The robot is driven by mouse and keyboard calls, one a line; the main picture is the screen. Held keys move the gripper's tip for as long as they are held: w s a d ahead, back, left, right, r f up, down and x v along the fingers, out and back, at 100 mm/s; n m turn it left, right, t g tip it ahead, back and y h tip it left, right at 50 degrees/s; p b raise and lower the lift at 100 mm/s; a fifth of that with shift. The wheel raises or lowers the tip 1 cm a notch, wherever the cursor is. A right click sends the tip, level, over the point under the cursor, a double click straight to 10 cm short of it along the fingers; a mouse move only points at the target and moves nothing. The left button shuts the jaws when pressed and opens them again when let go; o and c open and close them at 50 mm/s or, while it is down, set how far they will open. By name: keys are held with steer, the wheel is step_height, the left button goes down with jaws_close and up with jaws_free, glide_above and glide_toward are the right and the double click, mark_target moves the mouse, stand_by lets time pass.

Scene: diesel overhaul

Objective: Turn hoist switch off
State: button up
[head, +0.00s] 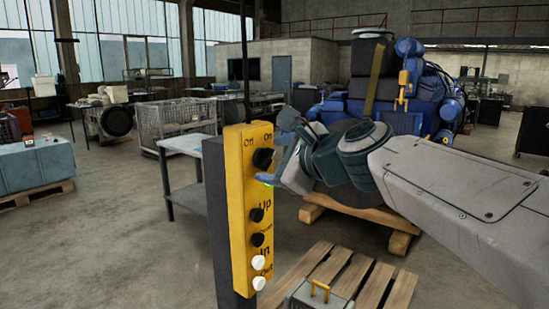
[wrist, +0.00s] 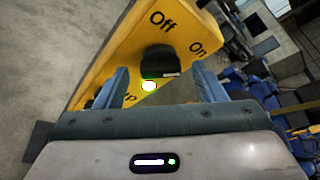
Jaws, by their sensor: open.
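The hoist control box (head: 237,220) is a tall yellow panel on a dark post, left of my arm in the head view. Its switch is a black rotary knob (head: 263,158) near the top, under the "Off" and "On" labels. In the wrist view the knob (wrist: 158,60) sits below these labels, with a small pale mark at its lower right edge. I cannot tell which label the knob points to. My gripper (head: 275,152) is open and faces the knob from the right. In the wrist view the knob lies between the fingers (wrist: 160,80), with no clear contact.
Below the knob are black buttons (head: 257,215) and white buttons (head: 258,262) on the same panel. A wooden pallet (head: 345,275) lies at lower right. A metal table (head: 185,145) stands behind the box. A blue engine (head: 385,110) stands behind my arm. Open floor lies at left.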

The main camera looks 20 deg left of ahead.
steer(key=shift+w+a+f, duration=0.1)
steer(key=shift+w+a, duration=0.2)
steer(key=shift+a, duration=0.05)
